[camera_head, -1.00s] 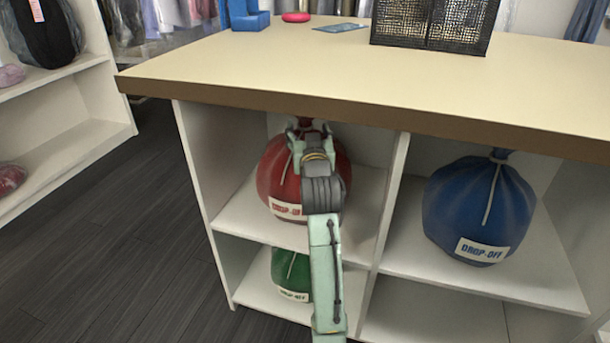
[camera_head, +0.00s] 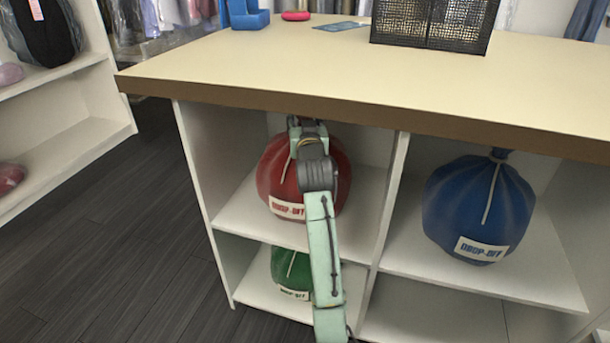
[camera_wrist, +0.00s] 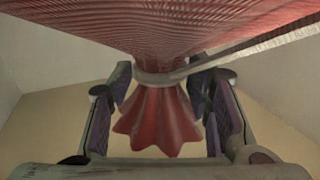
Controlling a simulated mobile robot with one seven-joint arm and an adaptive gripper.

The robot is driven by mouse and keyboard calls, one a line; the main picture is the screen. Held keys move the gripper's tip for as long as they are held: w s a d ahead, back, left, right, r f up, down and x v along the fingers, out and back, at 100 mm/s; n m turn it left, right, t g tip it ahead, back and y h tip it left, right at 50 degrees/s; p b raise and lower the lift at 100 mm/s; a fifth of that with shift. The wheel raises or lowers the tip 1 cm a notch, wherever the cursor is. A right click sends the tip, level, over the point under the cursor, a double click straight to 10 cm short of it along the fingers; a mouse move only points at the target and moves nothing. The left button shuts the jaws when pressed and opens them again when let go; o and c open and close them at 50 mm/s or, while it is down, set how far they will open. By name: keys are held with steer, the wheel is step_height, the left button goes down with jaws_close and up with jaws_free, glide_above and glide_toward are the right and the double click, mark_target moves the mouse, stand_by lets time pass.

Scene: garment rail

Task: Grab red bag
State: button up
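The red bag (camera_head: 277,178) with a "DROP-OFF" label sits on the upper left shelf of the counter, partly hidden behind my arm. My gripper (camera_head: 306,124) is at the top of the bag, under the counter top. In the wrist view, my gripper (camera_wrist: 166,95) is open, with one finger on each side of the tied neck of the red bag (camera_wrist: 158,45). The gathered red tuft hangs between the fingers. Gaps show beside the tuft; contact at the neck is not clear.
A green bag (camera_head: 287,268) sits on the shelf below. A blue bag (camera_head: 475,205) sits in the right compartment. The counter top (camera_head: 300,65) overhangs the shelves, with a black mesh basket (camera_head: 432,25) on it. Dark floor (camera_head: 110,220) is free at left.

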jaws_close()
stand_by(0.3)
stand_by(0.4)
